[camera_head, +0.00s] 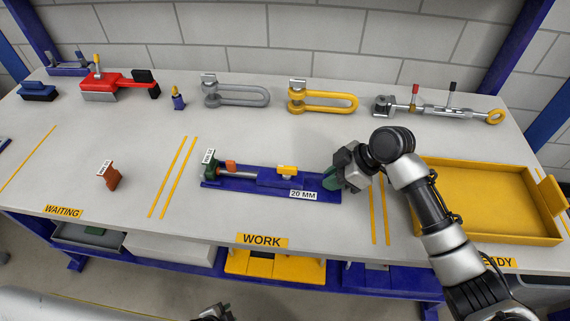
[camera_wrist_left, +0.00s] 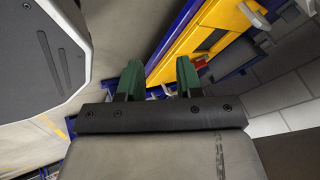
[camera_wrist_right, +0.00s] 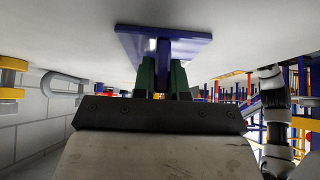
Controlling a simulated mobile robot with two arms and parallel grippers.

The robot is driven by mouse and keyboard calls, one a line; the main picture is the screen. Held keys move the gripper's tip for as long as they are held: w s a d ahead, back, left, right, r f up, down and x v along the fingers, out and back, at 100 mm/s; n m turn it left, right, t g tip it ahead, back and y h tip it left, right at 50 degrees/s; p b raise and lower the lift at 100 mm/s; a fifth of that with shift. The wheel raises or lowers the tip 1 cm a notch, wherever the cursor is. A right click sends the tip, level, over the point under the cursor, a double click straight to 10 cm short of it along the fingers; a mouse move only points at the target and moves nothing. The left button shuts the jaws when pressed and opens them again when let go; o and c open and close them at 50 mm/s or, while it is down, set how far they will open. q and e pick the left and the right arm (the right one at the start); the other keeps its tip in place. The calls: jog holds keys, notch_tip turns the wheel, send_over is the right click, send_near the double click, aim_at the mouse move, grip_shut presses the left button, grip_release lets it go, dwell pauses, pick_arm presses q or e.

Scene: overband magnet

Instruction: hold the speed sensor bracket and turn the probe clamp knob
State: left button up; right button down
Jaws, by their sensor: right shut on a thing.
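The speed sensor bracket (camera_head: 262,182) is a blue base lying in the WORK area, with a grey rod and a "20 MM" label. It carries a yellow knob-like piece (camera_head: 287,169) and an orange piece (camera_head: 231,166); I cannot tell for sure which is the probe clamp knob. My right gripper (camera_head: 335,186) is at the bracket's right end. In the right wrist view its green fingers (camera_wrist_right: 163,80) are shut on an upright blue part of the bracket. My left gripper (camera_wrist_left: 158,80) is open and empty, away from the bracket; only its tip shows at the head view's bottom edge.
Shackles (camera_head: 325,102), a turnbuckle (camera_head: 440,109) and a red tool (camera_head: 115,80) line the back. An orange piece (camera_head: 110,177) stands at left.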

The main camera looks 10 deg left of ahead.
pick_arm(q)
jog(key=w+d+r+m+t+h, duration=0.1)
jog(key=w+d+r+m+h, duration=0.25)
jog(key=d+r+m, duration=0.35)
jog(key=w+d+r+m+h, duration=0.3)
jog(key=d+r+m+h, duration=0.1)
jog(key=d+r+m, duration=0.25)
jog(key=s+d+r+m+g+h, duration=0.3)
jog(key=s+d+r+m+g, duration=0.1)
jog(key=s+r+m, duration=0.4)
jog(key=s+d+r+m+g+h, duration=0.2)
jog(key=s+d+r+m+g, duration=0.3)
jog(key=m, duration=0.5)
notch_tip(320, 180, up, 23)
jog(key=m+t+y, duration=0.1)
jog(key=m+y, duration=0.6)
jog(key=m, duration=0.4)
send_over(285, 166)
jog(key=a, duration=0.5)
jog(key=shift+d+f, duration=0.1)
jog(key=shift+f, duration=0.2)
jog(key=x, duration=0.8)
jog(key=shift+w+d, duration=0.15)
